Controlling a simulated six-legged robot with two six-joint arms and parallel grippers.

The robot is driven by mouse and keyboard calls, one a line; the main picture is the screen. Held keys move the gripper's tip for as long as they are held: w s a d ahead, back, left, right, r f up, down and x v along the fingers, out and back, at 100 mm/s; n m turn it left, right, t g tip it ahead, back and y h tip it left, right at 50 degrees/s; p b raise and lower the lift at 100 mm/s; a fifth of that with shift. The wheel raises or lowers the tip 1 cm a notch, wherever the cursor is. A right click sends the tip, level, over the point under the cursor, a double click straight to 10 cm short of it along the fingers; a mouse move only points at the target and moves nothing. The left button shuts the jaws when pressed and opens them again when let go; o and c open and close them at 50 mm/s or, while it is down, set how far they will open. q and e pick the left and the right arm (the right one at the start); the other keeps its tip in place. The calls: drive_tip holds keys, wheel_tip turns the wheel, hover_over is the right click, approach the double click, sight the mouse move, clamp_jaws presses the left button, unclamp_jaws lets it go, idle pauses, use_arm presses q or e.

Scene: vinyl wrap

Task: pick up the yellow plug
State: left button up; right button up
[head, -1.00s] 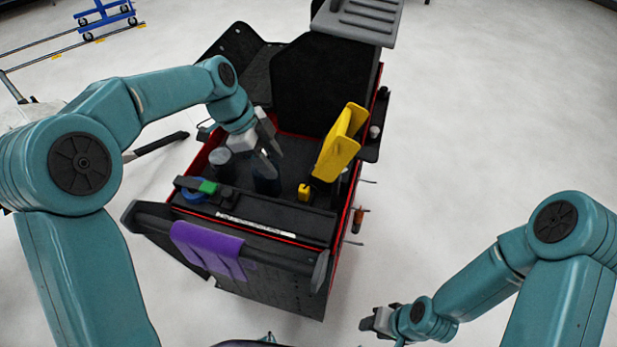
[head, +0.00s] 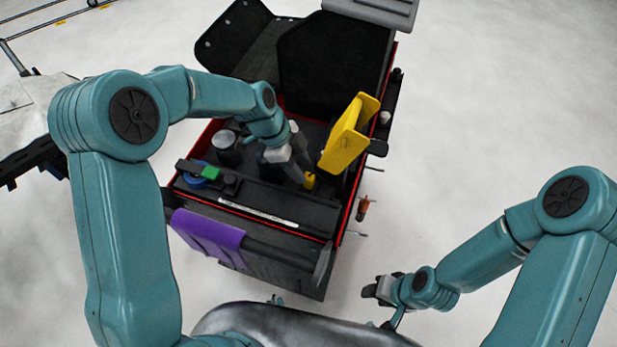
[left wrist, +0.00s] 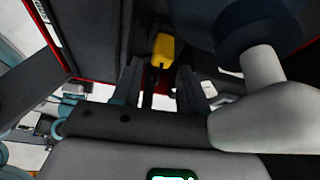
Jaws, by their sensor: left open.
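The small yellow plug (head: 310,181) is in the black, red-edged cart (head: 341,226), near its front right corner. In the left wrist view the yellow plug (left wrist: 162,48) is just beyond and between my fingertips. My left gripper (head: 300,172) is open, reaches down into the cart and is right beside the plug; it partly covers it in the head view. In the left wrist view my left gripper (left wrist: 158,78) has a finger on each side, with no clear contact. My right gripper (head: 383,290) is low, outside the cart; its jaws are too small to judge.
A larger yellow holder (head: 345,138) stands right of the plug. A grey-topped dark cylinder (head: 226,145) and a green-and-blue part (head: 208,173) are to the left. A purple cloth-like piece (head: 208,232) hangs on the front bar.

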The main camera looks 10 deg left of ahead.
sight(308, 176)
use_arm(q)
drive_tip(key=p+x, duration=0.1)
drive_tip(key=x, duration=0.3)
drive_tip(key=shift+w+d, duration=0.1)
drive_tip(key=shift+d+f, duration=0.15)
drive_tip(key=shift+f, duration=0.45)
drive_tip(key=c, duration=0.7)
drive_tip(key=shift+r, duration=0.1)
drive_tip(key=shift+c, duration=0.2)
